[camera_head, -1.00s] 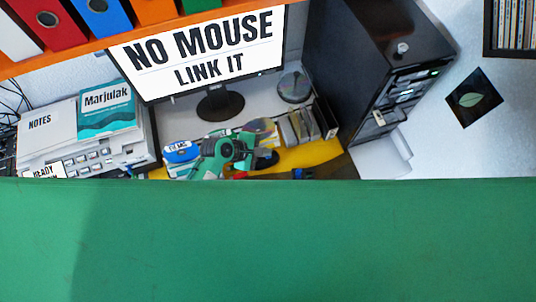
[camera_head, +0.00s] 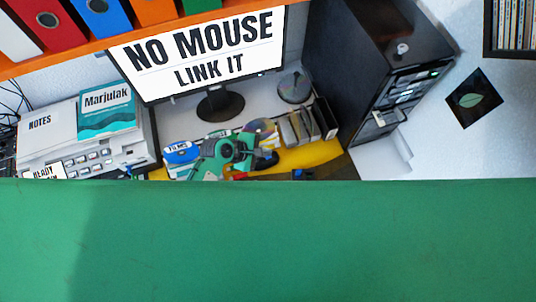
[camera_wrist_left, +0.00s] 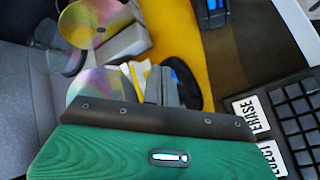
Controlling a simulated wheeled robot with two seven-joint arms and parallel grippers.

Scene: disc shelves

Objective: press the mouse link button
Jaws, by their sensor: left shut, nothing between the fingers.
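My left gripper (camera_wrist_left: 163,88) shows in the left wrist view as dark grey fingers, shut and empty, above the yellow mat. A black rounded object with blue inside (camera_wrist_left: 187,82), which looks like the mouse, is close beside and partly behind the fingertips; I cannot tell whether they touch. In the head view my green left arm reaches over the mat beside this black object (camera_head: 266,160). The link button itself cannot be made out. The monitor (camera_head: 210,55) reads "NO MOUSE LINK IT". My right gripper is not in view.
Shiny discs (camera_wrist_left: 100,22) lie left of the fingers in the wrist view. A keyboard (camera_wrist_left: 295,115) is at right. A black and blue item (camera_wrist_left: 212,14) is at the mat's far part. A black tower (camera_head: 370,60) stands right of the monitor. A green surface (camera_head: 300,240) hides the foreground.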

